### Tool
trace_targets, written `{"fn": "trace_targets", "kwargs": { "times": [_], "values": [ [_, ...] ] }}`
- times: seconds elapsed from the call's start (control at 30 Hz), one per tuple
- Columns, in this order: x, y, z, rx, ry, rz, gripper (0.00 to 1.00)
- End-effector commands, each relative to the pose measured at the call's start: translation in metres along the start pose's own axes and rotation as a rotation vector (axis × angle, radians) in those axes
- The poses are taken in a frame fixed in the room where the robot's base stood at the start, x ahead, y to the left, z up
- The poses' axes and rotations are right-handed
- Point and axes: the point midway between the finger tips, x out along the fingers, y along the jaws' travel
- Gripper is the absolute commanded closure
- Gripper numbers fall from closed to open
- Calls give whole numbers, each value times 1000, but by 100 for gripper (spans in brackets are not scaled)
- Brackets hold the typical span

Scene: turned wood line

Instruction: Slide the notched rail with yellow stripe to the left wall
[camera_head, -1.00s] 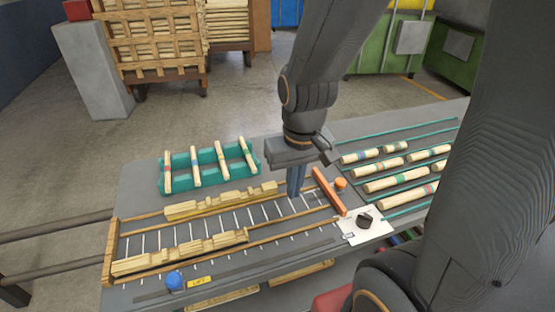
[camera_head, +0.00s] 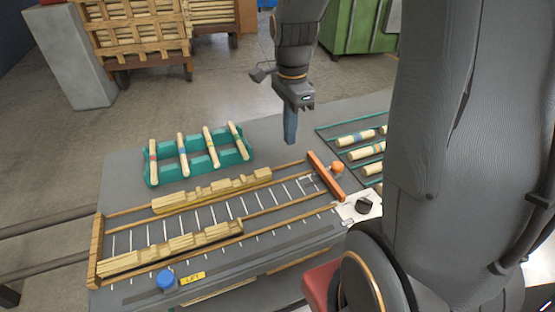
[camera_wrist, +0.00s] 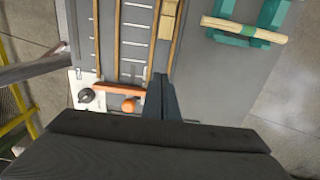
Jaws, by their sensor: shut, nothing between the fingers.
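The notched rail with yellow stripe (camera_head: 212,191) lies in the back lane of the slatted frame, its left end a clear gap from the wooden left wall (camera_head: 96,252). Part of it shows at the top of the wrist view (camera_wrist: 168,22). A second notched rail (camera_head: 172,250) lies in the front lane, its left end at or very near the left wall. My gripper (camera_head: 290,138) is shut and empty, fingers pointing down, behind the frame's right part and apart from the rail. Its fingers also show in the wrist view (camera_wrist: 160,80).
An orange bar (camera_head: 326,176) with an orange knob (camera_head: 337,168) closes the frame's right end. A teal rack (camera_head: 218,160) with several striped dowels stands behind. A black knob (camera_head: 364,205) and a blue button (camera_head: 166,280) are near the front. Striped dowels (camera_head: 355,138) lie at right.

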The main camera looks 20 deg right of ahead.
Motion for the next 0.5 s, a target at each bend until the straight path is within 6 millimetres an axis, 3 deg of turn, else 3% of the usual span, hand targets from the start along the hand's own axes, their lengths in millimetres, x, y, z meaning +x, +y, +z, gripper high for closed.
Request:
{"fn": "trace_targets", "kwargs": {
  "times": [0.17, 0.5],
  "values": [
    [16, 1, 0, 12, -1, 5, 100],
    [73, 2, 0, 10, -1, 6, 100]
  ]
}}
